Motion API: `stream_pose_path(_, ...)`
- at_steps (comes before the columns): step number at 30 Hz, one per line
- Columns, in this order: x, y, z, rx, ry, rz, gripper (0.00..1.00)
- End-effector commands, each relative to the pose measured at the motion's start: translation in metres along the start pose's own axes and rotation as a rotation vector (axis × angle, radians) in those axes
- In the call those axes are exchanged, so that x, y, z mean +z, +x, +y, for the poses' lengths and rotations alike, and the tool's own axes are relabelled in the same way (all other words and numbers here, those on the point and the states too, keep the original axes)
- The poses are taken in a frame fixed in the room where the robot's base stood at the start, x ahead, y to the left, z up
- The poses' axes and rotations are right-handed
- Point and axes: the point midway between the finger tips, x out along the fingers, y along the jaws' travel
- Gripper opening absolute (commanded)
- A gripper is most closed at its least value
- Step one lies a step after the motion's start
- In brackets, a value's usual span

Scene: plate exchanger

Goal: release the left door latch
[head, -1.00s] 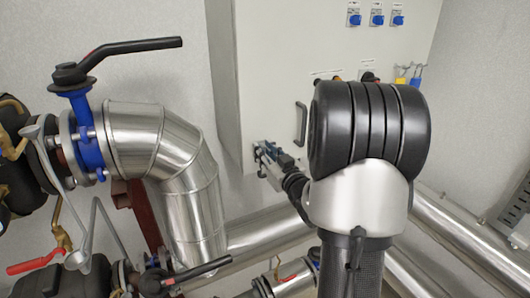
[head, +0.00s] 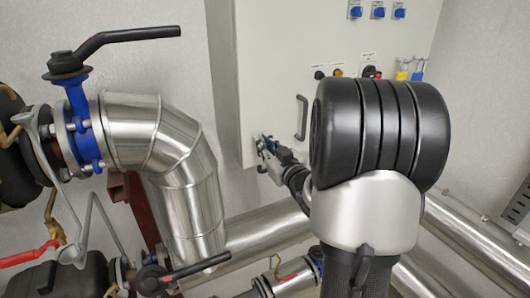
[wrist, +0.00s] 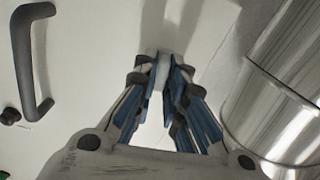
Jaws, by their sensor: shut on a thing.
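The cabinet door (head: 275,55) is pale grey and looks closed. My gripper (head: 264,145) is at its lower left edge in the head view. In the wrist view, the blue-padded fingers of my gripper (wrist: 163,68) are closed together on a small pale piece, the left door latch (wrist: 162,73). The fingers hide most of the latch, so I cannot tell its angle. A dark door handle (head: 302,118) stands to the right of the gripper; it also shows at the left of the wrist view (wrist: 25,65).
Switches (head: 376,12) and a yellow and a blue padlock (head: 410,74) are on the cabinet. A silver pipe elbow (head: 175,150) with a black-levered valve (head: 110,42) stands to the left. More silver pipes (head: 260,228) run below the cabinet.

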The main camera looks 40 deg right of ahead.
Motion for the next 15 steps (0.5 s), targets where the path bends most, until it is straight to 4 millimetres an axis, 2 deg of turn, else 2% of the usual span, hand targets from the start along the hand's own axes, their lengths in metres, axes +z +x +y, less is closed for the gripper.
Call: stream_pose_path(15,0.0056,0.0,-0.0028,0.002,-0.481,0.005,0.0)
